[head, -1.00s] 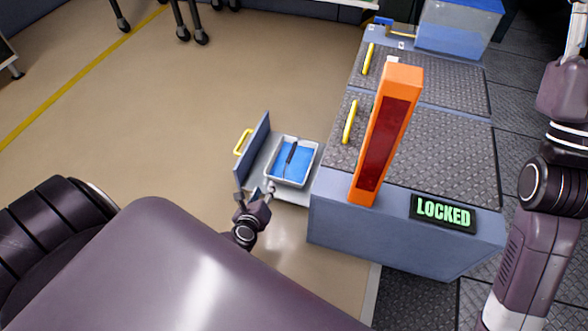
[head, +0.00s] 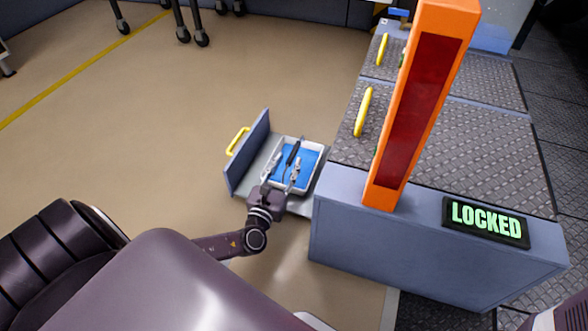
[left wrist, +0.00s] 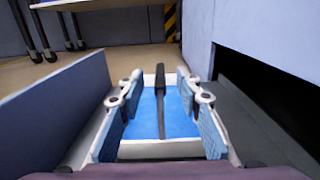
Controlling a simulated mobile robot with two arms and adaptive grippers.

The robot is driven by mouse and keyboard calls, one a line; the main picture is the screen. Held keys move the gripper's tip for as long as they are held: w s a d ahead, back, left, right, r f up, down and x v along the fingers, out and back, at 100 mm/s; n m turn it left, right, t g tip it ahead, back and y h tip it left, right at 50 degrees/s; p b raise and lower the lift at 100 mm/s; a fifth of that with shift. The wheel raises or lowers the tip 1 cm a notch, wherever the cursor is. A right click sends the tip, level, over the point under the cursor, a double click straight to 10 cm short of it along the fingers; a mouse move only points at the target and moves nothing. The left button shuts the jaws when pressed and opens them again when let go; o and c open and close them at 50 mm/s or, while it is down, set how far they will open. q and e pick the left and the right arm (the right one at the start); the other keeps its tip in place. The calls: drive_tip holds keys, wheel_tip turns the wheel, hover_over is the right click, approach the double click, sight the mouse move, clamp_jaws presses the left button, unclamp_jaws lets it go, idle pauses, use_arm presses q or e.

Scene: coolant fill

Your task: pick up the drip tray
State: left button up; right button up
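The drip tray (head: 311,178) is a white rectangular tray with a blue inside. It sits in an open grey drawer (head: 248,147) with a yellow handle. A black stick-like thing lies in the tray. My left gripper (head: 284,168) is at the tray, coming from the near side. In the left wrist view its two fingers (left wrist: 161,120) are open and spread wide, near the left and right sides of the tray (left wrist: 160,149). I cannot tell whether they touch its rim. My right gripper is out of view.
A grey cabinet with a tread-plate top (head: 480,150) stands right of the drawer. It carries an orange post (head: 420,105) and a sign reading LOCKED (head: 486,221). The floor left of the drawer (head: 160,130) is clear.

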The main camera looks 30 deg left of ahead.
sight(293, 151)
use_arm(q)
drive_tip(key=b+x, duration=0.2)
drive_tip(key=x, duration=0.1)
drive_tip(key=b+x, duration=0.2)
drive_tip(key=shift+w+a+f, duration=0.1)
drive_tip(key=shift+w+f, duration=0.05)
drive_tip(key=shift+f, duration=0.25)
drive_tip(key=shift+w+r, duration=0.1)
drive_tip(key=shift+w, duration=0.15)
clamp_jaws()
